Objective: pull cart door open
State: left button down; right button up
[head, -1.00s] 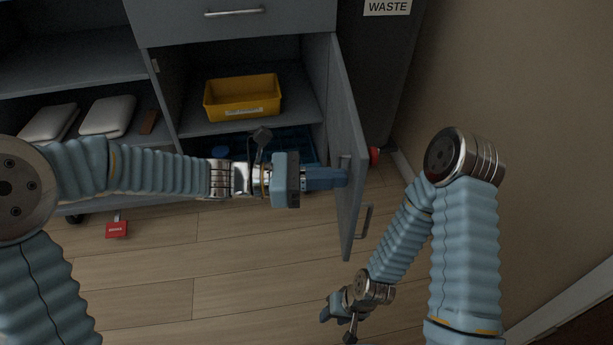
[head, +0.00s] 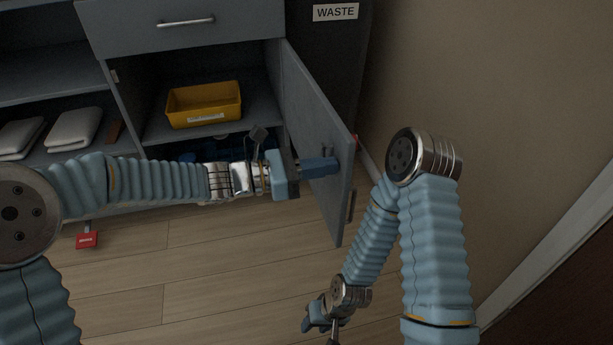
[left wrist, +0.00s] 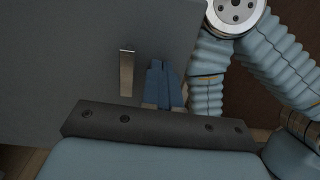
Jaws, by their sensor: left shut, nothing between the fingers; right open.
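The cart door (head: 311,120) is a grey panel, swung open on the right of the cart. It also fills much of the left wrist view (left wrist: 60,70). Its handle (head: 351,206) shows at the door's outer edge in the head view. My left gripper (head: 334,164) is shut and empty, with its blue fingertips at the inner face of the door; contact looks likely but is hard to confirm. In the left wrist view its fingers (left wrist: 164,82) lie together beside a metal strip (left wrist: 127,73) on the panel. My right gripper (head: 312,318) is open, low over the floor, away from the door.
A yellow bin (head: 204,104) stands on the shelf inside the open compartment. Folded white towels (head: 75,130) lie on the left shelf. A red tag (head: 87,240) hangs low at left. A dark waste bin (head: 340,60) and a wall (head: 490,90) limit room at right.

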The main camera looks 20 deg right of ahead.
pick_arm(q)
jog(key=d, duration=1.1)
jog(key=shift+d, duration=0.2)
jog(key=shift+w, duration=0.1)
